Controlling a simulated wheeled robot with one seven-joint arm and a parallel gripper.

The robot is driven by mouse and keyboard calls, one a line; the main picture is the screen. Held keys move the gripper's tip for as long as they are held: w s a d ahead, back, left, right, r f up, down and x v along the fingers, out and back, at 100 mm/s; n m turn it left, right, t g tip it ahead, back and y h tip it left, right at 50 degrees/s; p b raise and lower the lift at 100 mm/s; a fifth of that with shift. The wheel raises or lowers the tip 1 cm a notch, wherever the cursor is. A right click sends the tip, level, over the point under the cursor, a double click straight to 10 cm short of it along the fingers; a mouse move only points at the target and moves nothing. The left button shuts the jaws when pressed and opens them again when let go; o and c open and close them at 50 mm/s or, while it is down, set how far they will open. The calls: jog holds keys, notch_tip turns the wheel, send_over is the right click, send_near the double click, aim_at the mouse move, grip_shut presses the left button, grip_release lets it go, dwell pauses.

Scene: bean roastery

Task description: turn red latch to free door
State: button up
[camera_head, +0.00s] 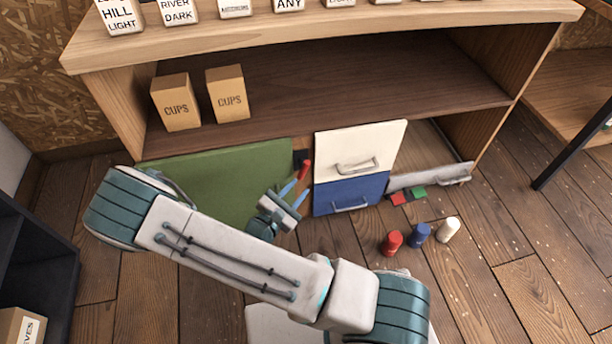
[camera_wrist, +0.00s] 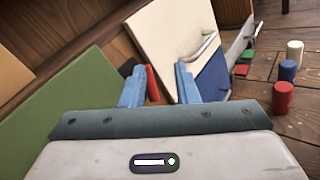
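The red latch (camera_head: 304,170) is a small upright red bar on a dark mount, between the green door (camera_head: 215,175) and the white-and-blue panels. My gripper (camera_head: 296,192) is just in front of and below the latch, with its two blue fingers apart. In the wrist view the latch (camera_wrist: 152,84) shows between the open fingers (camera_wrist: 159,82), closer to the left one. I cannot tell whether a finger touches it. The green door (camera_wrist: 75,105) fills the left of the wrist view. My arm hides part of the door's lower edge.
A white panel (camera_head: 358,143) and a blue panel (camera_head: 350,193), each with a handle, are right of the latch. A grey handled front (camera_head: 430,177) lies farther right. Red (camera_head: 392,242), blue (camera_head: 419,233) and white (camera_head: 448,230) cylinders stand on the floor. Two cups boxes (camera_head: 176,103) sit on the shelf.

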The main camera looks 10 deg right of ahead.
aim_at(305, 168)
notch_tip(305, 168, down, 5)
jog(key=w+a+n+t+y+b, duration=0.1)
jog(key=a+n+t+y+b, duration=0.1)
jog(key=n+t, duration=0.15)
jog(key=shift+g, duration=0.25)
jog(key=b+x, duration=0.3)
jog(key=x, duration=0.9)
jog(key=shift+w+a+f, duration=0.1)
jog(key=shift+a+f, duration=0.1)
jog(key=shift+x, duration=0.8)
jog(key=shift+c, duration=0.3)
jog(key=shift+r, duration=0.1)
grip_shut()
